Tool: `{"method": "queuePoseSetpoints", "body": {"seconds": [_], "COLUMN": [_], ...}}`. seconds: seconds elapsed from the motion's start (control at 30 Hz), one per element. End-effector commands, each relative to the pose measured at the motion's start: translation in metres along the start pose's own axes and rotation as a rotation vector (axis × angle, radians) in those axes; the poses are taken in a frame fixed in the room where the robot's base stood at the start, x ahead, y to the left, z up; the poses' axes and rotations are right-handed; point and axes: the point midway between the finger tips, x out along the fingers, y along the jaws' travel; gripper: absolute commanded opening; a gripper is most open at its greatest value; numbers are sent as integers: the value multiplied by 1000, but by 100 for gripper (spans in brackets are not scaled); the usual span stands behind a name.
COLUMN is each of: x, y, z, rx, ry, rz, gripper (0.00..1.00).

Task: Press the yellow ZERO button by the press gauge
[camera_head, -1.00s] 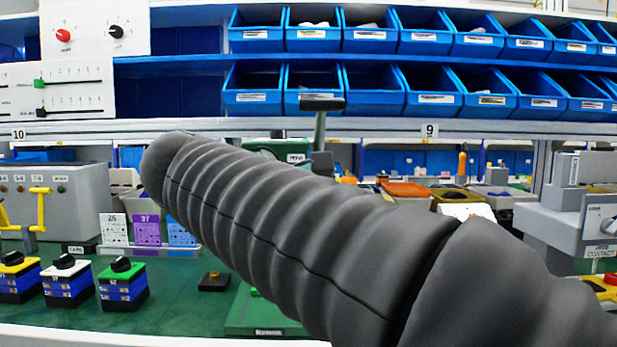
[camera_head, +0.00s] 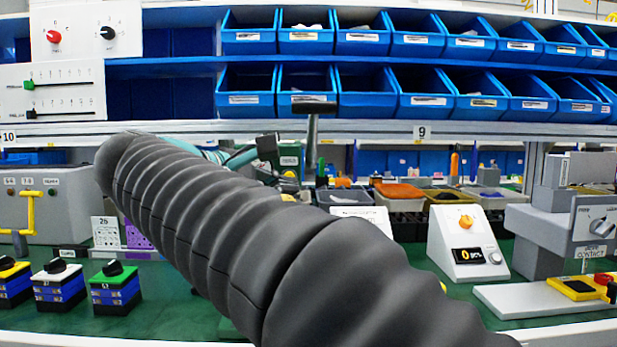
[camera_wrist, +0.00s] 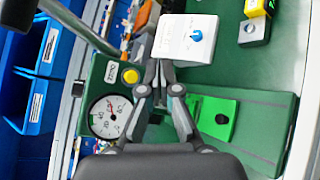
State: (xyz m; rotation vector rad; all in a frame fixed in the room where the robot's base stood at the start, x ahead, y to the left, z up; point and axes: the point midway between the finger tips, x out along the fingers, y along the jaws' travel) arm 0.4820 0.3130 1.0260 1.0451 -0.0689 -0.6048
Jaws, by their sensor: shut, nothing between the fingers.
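The yellow button (camera_wrist: 131,76) shows in the wrist view on a green panel, beside a small white label (camera_wrist: 111,72). The round white press gauge (camera_wrist: 110,115) with a red needle sits just below it in the picture. My gripper (camera_wrist: 157,66) has its fingers together and empty, a little right of the button; I cannot tell the height gap. In the head view my dark sleeved arm covers much of the middle, and the button and gauge are not visible there.
A black-handled lever (camera_head: 312,104) stands upright behind my arm. A white box with an orange knob (camera_head: 467,240) is to the right. Three dark-knobbed blocks stand at the left, including a green-topped one (camera_head: 115,285). A white box with a blue knob (camera_wrist: 188,42) is near my fingertips.

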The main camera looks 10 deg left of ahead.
Motion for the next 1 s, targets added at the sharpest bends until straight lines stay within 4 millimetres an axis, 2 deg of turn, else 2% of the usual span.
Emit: {"method": "queuePoseSetpoints", "body": {"seconds": [0.4, 1.0], "x": [33, 40], "y": [27, 29], "z": [-23, -29], "rx": [-2, -1], "ry": [0, 1], "rz": [-1, 0], "gripper": [0, 0]}}
